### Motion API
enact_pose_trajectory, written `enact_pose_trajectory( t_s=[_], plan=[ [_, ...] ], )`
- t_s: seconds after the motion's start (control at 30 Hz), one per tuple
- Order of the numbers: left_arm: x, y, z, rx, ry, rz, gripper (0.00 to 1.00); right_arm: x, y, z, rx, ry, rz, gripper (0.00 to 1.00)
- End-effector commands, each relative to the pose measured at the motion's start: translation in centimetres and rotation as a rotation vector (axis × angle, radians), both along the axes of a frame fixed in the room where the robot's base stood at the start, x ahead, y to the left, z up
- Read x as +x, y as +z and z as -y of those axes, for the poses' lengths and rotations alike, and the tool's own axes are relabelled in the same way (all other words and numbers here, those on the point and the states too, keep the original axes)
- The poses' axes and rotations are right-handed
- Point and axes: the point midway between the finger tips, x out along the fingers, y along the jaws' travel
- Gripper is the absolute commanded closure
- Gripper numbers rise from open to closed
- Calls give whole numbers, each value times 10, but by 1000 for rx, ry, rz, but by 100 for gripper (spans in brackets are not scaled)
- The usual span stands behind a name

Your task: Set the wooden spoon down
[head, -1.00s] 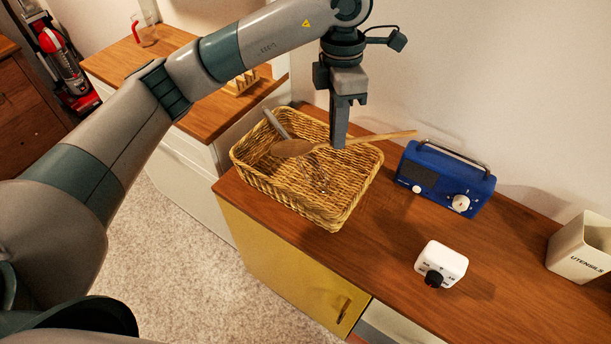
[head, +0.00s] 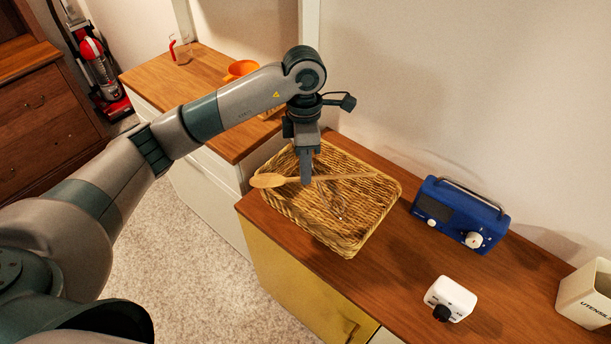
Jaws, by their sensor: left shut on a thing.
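The wooden spoon (head: 268,181) shows in the head view, lying across the wicker basket (head: 350,241) as seen from above, its bowl to the left and its handle to the right. My left gripper (head: 306,180) points down over the basket and is shut on the spoon's handle near the bowl. I cannot tell whether the spoon touches the basket. A metal whisk (head: 338,205) lies in the basket, partly hidden by the gripper and spoon. My right gripper is not in view.
A blue radio (head: 461,214), a white timer (head: 450,299) with a black knob and a cream utensils pot (head: 588,294) stand right of the basket on the wooden counter (head: 385,290). An orange bowl (head: 241,69) and a glass with a red handle (head: 181,52) stand on the cabinet behind.

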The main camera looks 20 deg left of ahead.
Motion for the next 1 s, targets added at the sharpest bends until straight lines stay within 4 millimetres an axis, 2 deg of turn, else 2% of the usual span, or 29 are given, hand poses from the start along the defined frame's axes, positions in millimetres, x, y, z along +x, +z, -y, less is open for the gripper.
enact_pose_trajectory(
  t_s=[0.33,0.7,1.0],
  plan=[
    [0,-2,0,0,0,-1,100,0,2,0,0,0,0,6],
    [0,-38,1,-1,0,-2,100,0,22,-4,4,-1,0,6],
    [0,-41,1,-1,0,0,100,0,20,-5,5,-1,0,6]
  ],
)
